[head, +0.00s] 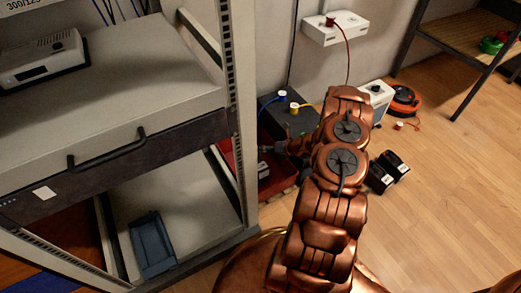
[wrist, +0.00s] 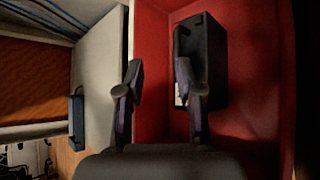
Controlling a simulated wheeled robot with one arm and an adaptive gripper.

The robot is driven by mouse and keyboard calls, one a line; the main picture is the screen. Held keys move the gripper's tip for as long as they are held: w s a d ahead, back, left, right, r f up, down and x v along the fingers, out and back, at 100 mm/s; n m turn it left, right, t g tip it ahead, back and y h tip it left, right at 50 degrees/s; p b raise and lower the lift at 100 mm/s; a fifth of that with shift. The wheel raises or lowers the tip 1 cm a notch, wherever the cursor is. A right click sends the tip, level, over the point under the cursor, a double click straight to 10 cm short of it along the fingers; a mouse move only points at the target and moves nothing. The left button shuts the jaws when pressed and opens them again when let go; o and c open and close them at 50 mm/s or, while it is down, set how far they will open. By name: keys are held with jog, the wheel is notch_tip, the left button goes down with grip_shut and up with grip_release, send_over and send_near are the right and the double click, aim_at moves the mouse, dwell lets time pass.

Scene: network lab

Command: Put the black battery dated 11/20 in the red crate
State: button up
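The red crate (head: 282,180) stands on the floor beside the rack, partly hidden behind the rack post and my arm. In the wrist view its red inside (wrist: 262,95) fills the right half. A black battery (wrist: 213,62) with a partly hidden white label lies in the crate; no date is readable. My gripper (wrist: 159,75) has its fingers apart with nothing held between them. The left finger overlaps the crate's left wall and the right finger overlaps the battery's left side. In the head view my gripper (head: 268,149) is at the crate, small and partly hidden.
Two black batteries (head: 379,178) (head: 398,165) sit on the floor right of my arm. The rack (head: 232,100) stands close on the left, with a blue bin (head: 151,245) on its low shelf. A dark box with cable spools (head: 285,118) stands behind the crate.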

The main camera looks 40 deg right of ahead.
jog(key=p+v, duration=0.2)
jog(key=v, duration=0.7)
jog(key=shift+s, duration=0.15)
